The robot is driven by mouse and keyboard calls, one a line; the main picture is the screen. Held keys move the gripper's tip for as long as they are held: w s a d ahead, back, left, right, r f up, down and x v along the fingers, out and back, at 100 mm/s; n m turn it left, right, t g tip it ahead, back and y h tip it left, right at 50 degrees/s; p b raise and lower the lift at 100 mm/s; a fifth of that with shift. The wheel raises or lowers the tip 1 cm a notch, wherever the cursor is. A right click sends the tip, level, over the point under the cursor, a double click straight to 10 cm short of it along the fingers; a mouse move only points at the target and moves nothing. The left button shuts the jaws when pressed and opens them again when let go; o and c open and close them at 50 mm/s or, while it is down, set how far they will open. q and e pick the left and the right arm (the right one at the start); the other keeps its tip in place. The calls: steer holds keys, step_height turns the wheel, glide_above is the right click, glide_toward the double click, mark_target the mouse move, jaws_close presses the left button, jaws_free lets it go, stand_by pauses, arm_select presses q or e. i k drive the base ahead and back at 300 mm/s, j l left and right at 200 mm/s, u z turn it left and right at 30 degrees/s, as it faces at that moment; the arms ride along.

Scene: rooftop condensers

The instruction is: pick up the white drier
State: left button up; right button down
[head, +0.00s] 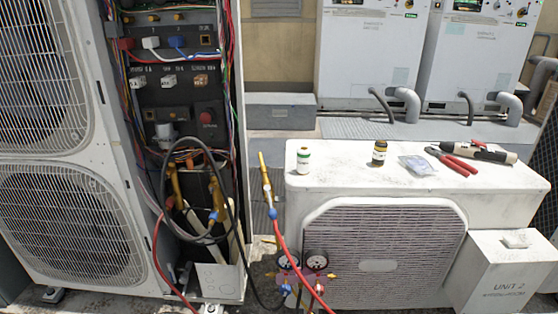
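No part is clearly recognisable as the white drier. A small white bottle-like cylinder with a green band (303,159) stands upright near the left end of the white condenser unit's top (345,184). A small pale grey cylinder (165,131) sits inside the open cabinet at the left, partly behind wires. A small white lump (516,241) lies on the box marked UNIT 2 (497,280) at the lower right. I cannot tell which of these, if any, is the drier. Neither of my grippers shows in the head view.
The unit's front top edge is clear.

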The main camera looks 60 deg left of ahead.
mark_target(305, 152)
steer(key=u, duration=1.75)
